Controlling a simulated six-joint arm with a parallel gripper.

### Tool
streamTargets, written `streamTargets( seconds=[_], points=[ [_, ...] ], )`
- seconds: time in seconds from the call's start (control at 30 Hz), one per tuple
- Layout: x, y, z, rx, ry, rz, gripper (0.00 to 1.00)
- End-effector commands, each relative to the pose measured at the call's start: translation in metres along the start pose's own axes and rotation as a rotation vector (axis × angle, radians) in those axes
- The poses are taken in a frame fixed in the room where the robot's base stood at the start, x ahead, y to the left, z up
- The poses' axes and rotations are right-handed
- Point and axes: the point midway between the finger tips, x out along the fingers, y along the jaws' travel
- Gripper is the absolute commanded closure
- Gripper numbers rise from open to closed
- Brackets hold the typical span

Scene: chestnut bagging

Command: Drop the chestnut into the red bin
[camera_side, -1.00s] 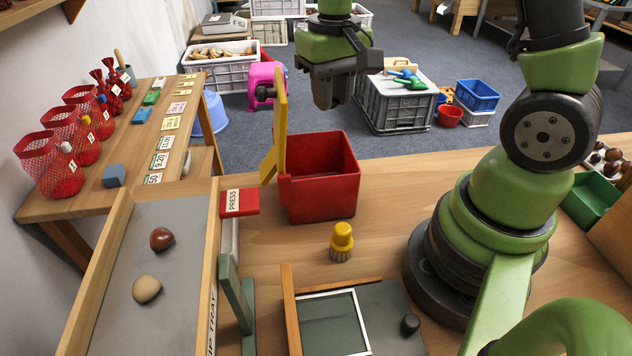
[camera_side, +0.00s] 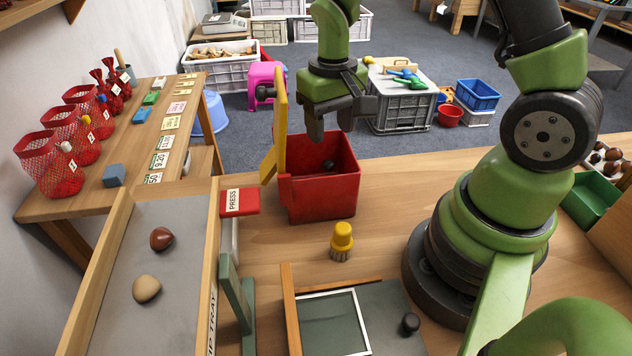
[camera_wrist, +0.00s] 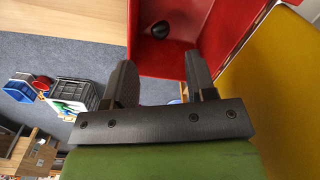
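The red bin (camera_side: 322,200) stands on the bench with its open top facing up. A dark round chestnut (camera_side: 329,166) lies inside it, and the same chestnut shows in the wrist view (camera_wrist: 160,30) against the bin's red inside. My gripper (camera_side: 331,128) is above the bin's back part, fingers pointing down. In the wrist view my gripper (camera_wrist: 160,66) has its two fingers well apart with nothing between them. A brown chestnut (camera_side: 161,239) and a tan one (camera_side: 147,289) lie on the grey tray at the left.
A yellow flap (camera_side: 281,120) stands upright at the bin's left side. A red PRESS block (camera_side: 239,202) is left of the bin. A yellow-capped brush (camera_side: 342,240) stands in front of it. A framed dark panel (camera_side: 333,325) lies nearer the front.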

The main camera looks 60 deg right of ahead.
Motion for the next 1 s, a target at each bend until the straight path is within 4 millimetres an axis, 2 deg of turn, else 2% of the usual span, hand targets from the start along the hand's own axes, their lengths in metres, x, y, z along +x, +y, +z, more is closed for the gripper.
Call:
streamTargets(
  seconds=[0.27,0.37,0.8,1.0],
  points=[
    [-0.001,0.000,0.000,0.000,0.000,0.000,0.46],
    [-0.007,0.000,-0.001,-0.001,0.004,0.000,0.46],
    [-0.084,0.000,-0.001,0.000,0.005,-0.001,0.46],
    [-0.099,0.000,0.000,0.000,0.001,0.000,0.46]
  ],
)
